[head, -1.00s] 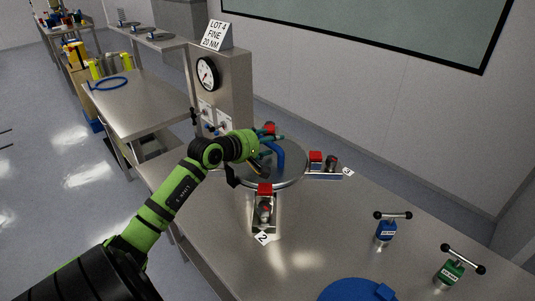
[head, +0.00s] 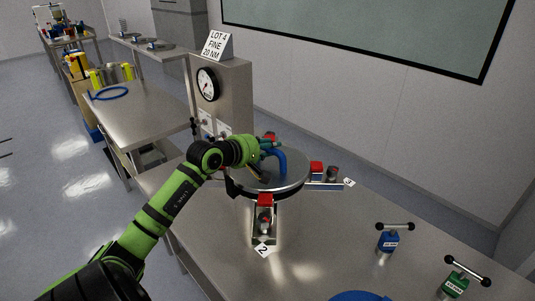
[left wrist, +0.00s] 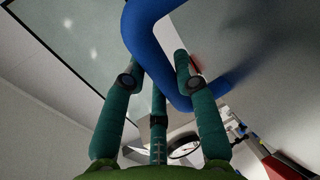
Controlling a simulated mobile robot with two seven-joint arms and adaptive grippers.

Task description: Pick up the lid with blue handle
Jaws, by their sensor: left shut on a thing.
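The round metal lid (head: 293,184) sits flat at the middle of the near bench, on top of the vessel, as far as the head view shows. Its arched blue handle (head: 283,163) rises from the top. My left gripper (head: 268,149) reaches in from the left and is shut on the blue handle. In the left wrist view, the teal fingers of the gripper (left wrist: 158,72) are on the bent blue handle (left wrist: 150,40), which crosses between them. The contact is partly hidden. No gap under the lid can be made out. My right gripper is out of view.
Red-topped clamps stand around the vessel, one in front (head: 265,201) by a "2" tag (head: 263,250) and one at right (head: 316,168). A blue T-handle tool (head: 388,240) and a green one (head: 455,285) stand at right. A gauge panel (head: 225,95) is behind.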

